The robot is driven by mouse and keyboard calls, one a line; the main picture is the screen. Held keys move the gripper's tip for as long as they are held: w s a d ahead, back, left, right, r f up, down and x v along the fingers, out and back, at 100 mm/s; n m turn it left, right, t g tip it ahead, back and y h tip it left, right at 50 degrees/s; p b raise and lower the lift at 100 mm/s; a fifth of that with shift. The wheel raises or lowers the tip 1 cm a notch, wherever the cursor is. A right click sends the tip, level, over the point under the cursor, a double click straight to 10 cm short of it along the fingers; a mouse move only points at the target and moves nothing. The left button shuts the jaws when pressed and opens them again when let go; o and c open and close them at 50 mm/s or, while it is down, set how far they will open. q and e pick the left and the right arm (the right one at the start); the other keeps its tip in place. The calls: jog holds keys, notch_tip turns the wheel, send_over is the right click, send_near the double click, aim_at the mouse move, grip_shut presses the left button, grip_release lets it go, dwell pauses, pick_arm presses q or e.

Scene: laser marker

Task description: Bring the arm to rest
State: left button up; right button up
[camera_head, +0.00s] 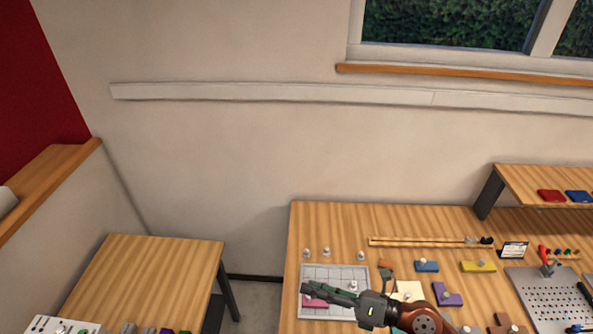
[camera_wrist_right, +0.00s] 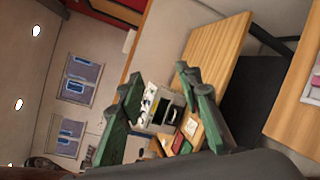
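My right gripper (camera_head: 318,292) reaches in from the lower right of the head view, in front of a light grey gridded plate (camera_head: 335,271) on the wooden table (camera_head: 340,222). Its green fingers also show in the right wrist view (camera_wrist_right: 158,82), spread apart with nothing held between them. A pink piece (camera_head: 313,302) on the plate is partly hidden by the fingers. My left gripper is in neither view.
Blue (camera_head: 427,266), yellow (camera_head: 478,266) and purple (camera_head: 448,295) knobbed blocks lie right of the plate. A perforated metal plate (camera_head: 550,290) is at the far right, below a raised shelf (camera_head: 540,183). A lower left table (camera_head: 150,270) has a clear back half.

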jog(key=w+d+r+m+t, duration=0.4)
jog(key=d+r+m+t, duration=0.2)
jog(key=r+m+t, duration=0.25)
jog(key=w+d+m+t+h, duration=0.45)
jog(key=d+m+h, duration=0.35)
jog(key=d+m, duration=0.35)
jog(key=s+d+f+m+g+h, duration=0.3)
jog(key=d+f+m+g+h, duration=0.2)
jog(key=d+f+m+h, duration=0.9)
jog(key=s+f+m+g+y, duration=0.55)
jog(key=s+f+g, duration=0.55)
jog(key=s+f, duration=1.2)
notch_tip(320, 180, down, 33)
jog(key=a+n+g+y+b, duration=0.1)
jog(key=a+b, duration=0.1)
jog(key=b, duration=0.2)
jog(key=s+f+g+b, duration=0.1)
jog(key=s+f+b, duration=0.2)
jog(key=s+f, duration=1.6)
notch_tip(320, 180, down, 4)
jog(key=shift+s+a+f+n+g+b, duration=0.1)
jog(key=shift+s+a+n+g+b, duration=0.05)
jog(key=shift+s+n+g+b, duration=0.2)
